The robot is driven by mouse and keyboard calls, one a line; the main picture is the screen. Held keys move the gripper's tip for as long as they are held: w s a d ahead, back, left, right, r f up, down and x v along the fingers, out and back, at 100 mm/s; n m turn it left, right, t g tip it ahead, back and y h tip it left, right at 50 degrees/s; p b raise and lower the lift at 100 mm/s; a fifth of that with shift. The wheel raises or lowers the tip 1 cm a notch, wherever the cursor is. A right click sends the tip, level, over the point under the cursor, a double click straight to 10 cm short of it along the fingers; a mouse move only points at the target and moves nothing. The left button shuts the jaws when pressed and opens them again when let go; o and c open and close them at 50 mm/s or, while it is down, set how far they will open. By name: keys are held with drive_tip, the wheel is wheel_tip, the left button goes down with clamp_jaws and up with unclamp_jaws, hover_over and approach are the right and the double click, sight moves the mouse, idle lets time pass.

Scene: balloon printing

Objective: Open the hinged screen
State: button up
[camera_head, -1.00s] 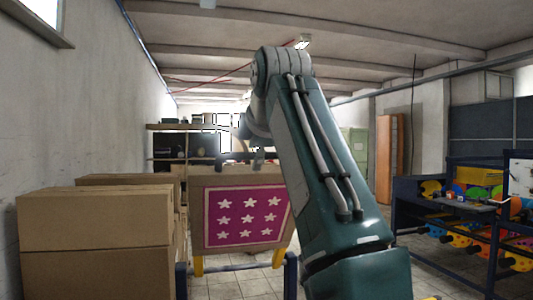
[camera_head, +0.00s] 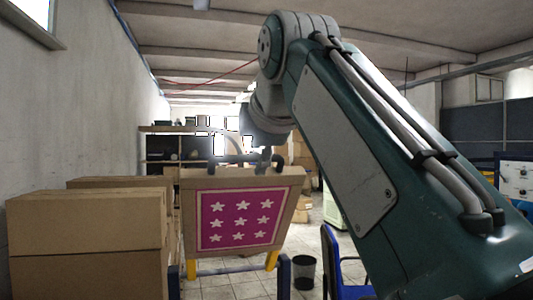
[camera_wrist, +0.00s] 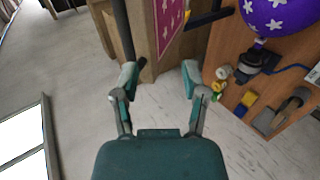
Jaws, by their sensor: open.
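The hinged screen (camera_head: 186,222) is a wooden frame with a magenta panel of white stars, standing ahead of me in the head view. Dark handle-like bars (camera_head: 235,158) show at its top edge. In the wrist view its wooden side and starred panel (camera_wrist: 168,22) are at the top centre. My gripper (camera_wrist: 160,74) is open and empty. Its fingers are spread just below the screen's wooden edge, with a dark bar (camera_wrist: 123,30) close to the left fingertip; I cannot tell if they touch. In the head view the fingers are small and dark above the screen's top.
Cardboard boxes (camera_head: 88,222) stand at the left by the wall. A black bin (camera_head: 304,272) and a blue chair (camera_head: 333,262) are right of the screen. The wrist view shows a purple starred balloon (camera_wrist: 276,14) over a wooden surface (camera_wrist: 228,48) with small items.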

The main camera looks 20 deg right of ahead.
drive_tip(key=s, duration=0.4)
idle(0.4)
drive_tip(key=s+d+f+m+g, duration=0.1)
drive_tip(key=s+f+m, duration=0.3)
drive_tip(key=f, duration=1)
drive_tip(key=s+f+m+g, duration=0.2)
drive_tip(key=s+f+m, duration=0.3)
drive_tip(key=f, duration=1)
drive_tip(key=s+d+f+m+g, duration=0.1)
drive_tip(key=s+f+m+g, duration=0.1)
drive_tip(key=s+f+m, duration=0.3)
wheel_tip(320, 180, down, 10)
drive_tip(key=m, duration=0.4)
drive_tip(key=shift+d+r, duration=0.15)
drive_tip(key=shift+d, duration=0.15)
drive_tip(key=shift+s, duration=0.15)
